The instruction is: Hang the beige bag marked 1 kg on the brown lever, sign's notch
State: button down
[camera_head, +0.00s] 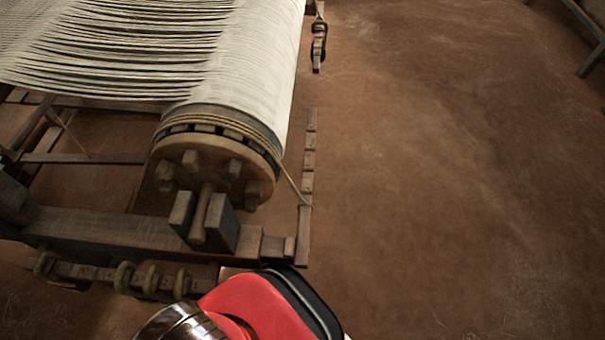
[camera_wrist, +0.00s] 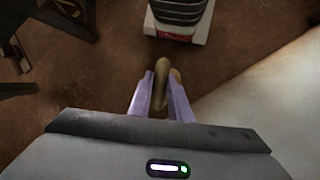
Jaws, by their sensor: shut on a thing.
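In the wrist view my gripper (camera_wrist: 161,88) has its two pale purple fingers shut on a tan, rounded loop (camera_wrist: 161,72). The bag's body and its 1 kg mark cannot be made out, so I cannot tell what hangs from the loop. A long brown notched bar (camera_head: 308,160), which looks like the lever, stretches beside the loom's roller in the head view. A cord from the roller reaches its near part. No sign is readable on it. My gripper is out of the head view; only my red arm part shows at the bottom.
The loom's wooden roller (camera_head: 212,170) and frame beam (camera_head: 110,228) fill the left. A rail with several ring-like loops (camera_head: 124,277) lies below the beam. A pale surface (camera_wrist: 275,105) closes off the wrist view's right side. Brown floor (camera_head: 450,170) is free on the right.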

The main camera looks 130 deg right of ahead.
jog(key=shift+s+d, duration=0.1)
jog(key=shift+d, duration=0.05)
jog(key=shift+s+d, duration=0.35)
jog(key=shift+d, duration=0.15)
jog(key=s+d+f, duration=0.2)
jog(key=s+d, duration=0.5)
jog(key=shift+s+f, duration=0.3)
jog(key=shift+f, duration=0.05)
jog(key=shift+d, duration=0.15)
